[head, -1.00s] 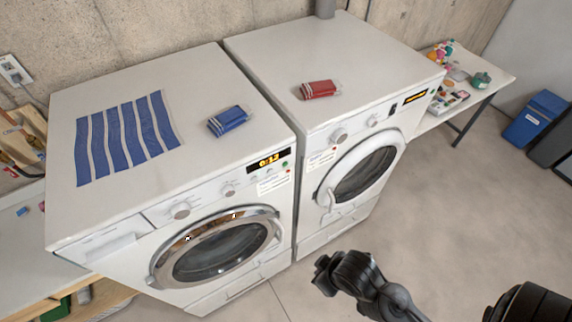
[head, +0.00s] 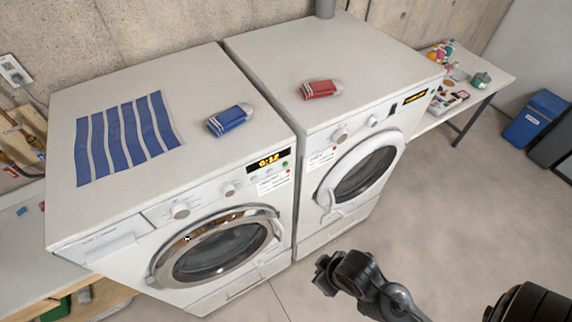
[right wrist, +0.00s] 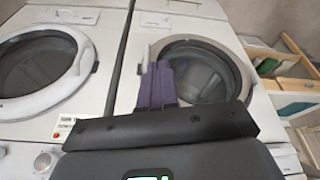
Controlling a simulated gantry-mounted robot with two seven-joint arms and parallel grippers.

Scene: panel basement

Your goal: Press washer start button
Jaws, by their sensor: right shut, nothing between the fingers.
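The left machine (head: 214,185), with a drawer panel and chrome-rimmed door, appears to be the washer. Its lit display (head: 268,161) seems to read 0:12. A small green button (head: 285,164) sits right of the display; whether it is the start button is too small to read. My right arm's black end (head: 340,272) is in front of the machines, low in the head view, apart from the panel. In the right wrist view, which appears upside down, my right gripper (right wrist: 158,80) is shut and empty, with purple fingers overlapping a chrome-rimmed door (right wrist: 203,75). My left gripper is not in view.
A second white machine (head: 350,60) with a white-rimmed door stands close on the right. A blue pack (head: 230,120), striped cloth (head: 125,135) and red pack (head: 320,89) lie on top. A cluttered side table (head: 495,75) stands at right. The floor in front is clear.

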